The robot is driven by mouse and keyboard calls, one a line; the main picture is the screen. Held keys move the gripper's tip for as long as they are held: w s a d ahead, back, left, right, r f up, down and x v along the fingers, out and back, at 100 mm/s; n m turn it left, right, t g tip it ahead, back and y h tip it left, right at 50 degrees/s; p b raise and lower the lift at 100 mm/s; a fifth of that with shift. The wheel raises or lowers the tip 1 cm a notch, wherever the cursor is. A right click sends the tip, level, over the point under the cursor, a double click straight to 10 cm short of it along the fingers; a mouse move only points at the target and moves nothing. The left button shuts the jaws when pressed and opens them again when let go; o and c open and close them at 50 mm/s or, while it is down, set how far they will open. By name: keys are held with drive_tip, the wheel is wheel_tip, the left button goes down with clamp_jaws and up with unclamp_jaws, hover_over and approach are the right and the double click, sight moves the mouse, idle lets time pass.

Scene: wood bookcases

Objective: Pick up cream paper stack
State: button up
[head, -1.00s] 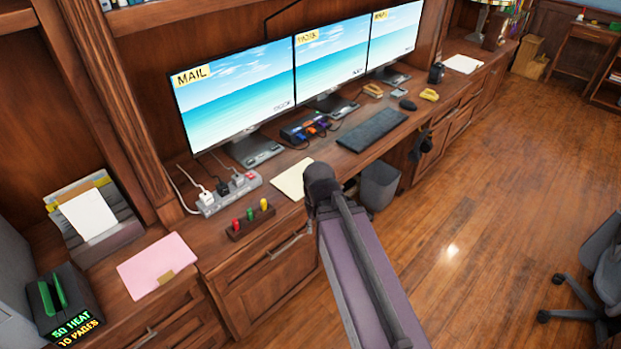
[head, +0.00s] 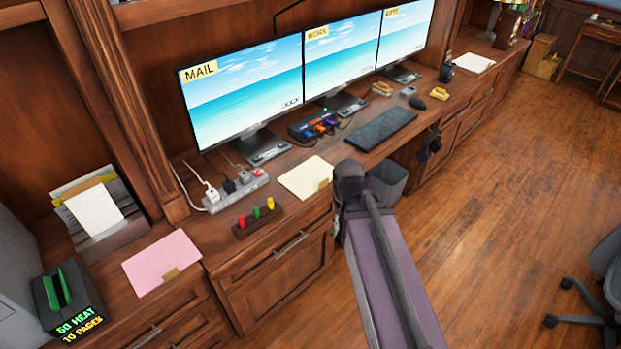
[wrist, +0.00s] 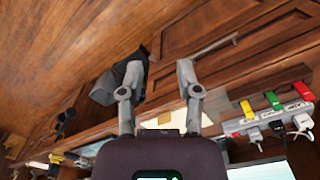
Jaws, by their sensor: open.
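The cream paper stack (head: 303,176) lies flat on the desk in the head view, left of my arm's dark rounded joint. A small tan tab shows at its front right corner. In the wrist view, a pale cream patch (wrist: 167,119) shows between and behind my fingers, which looks like the stack, mostly hidden by my gripper body. My gripper (wrist: 160,76) is open and empty, its two fingers apart. It is not touching the stack as far as I can see. In the head view my arm hides the gripper's fingers.
A pink paper stack (head: 162,262) lies to the left. A block with red, green and yellow pegs (head: 257,219) and a power strip (head: 236,190) stand near the cream stack. Monitors (head: 245,88) stand behind. A grey bin (head: 387,182) is below the desk edge. The floor in front is clear.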

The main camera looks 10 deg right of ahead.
drive_tip(key=w+a+f+n+t+h+b, duration=0.2)
drive_tip(key=w+a+n+h+b, duration=0.1)
drive_tip(key=w+n+b, duration=0.2)
drive_tip(key=w+a+f+n+t+h+b, duration=0.2)
drive_tip(key=w+n+b, duration=0.4)
drive_tip(key=w+n, duration=0.3)
drive_tip(key=w+a+f+n+t+h+b, duration=0.3)
drive_tip(key=w+a+n+h+b, duration=0.1)
drive_tip(key=n, duration=0.5)
drive_tip(key=shift+w+a+n+h+b, duration=0.2)
drive_tip(key=shift+w+h+b, duration=0.15)
drive_tip(key=shift+w+b, duration=0.45)
drive_tip(key=shift+w+a+n+h+b, duration=0.15)
drive_tip(key=shift+w+h+b, duration=0.25)
drive_tip(key=shift+w, duration=0.55)
drive_tip(key=shift+w+a+r+n+t, duration=0.25)
drive_tip(key=shift+a+n+t, duration=0.2)
drive_tip(key=shift+a+t, duration=0.05)
drive_tip(key=shift+d, duration=0.1)
drive_tip(key=shift+b+x, duration=1.8)
drive_tip(key=shift+x, duration=2.5)
drive_tip(key=shift+d, duration=0.1)
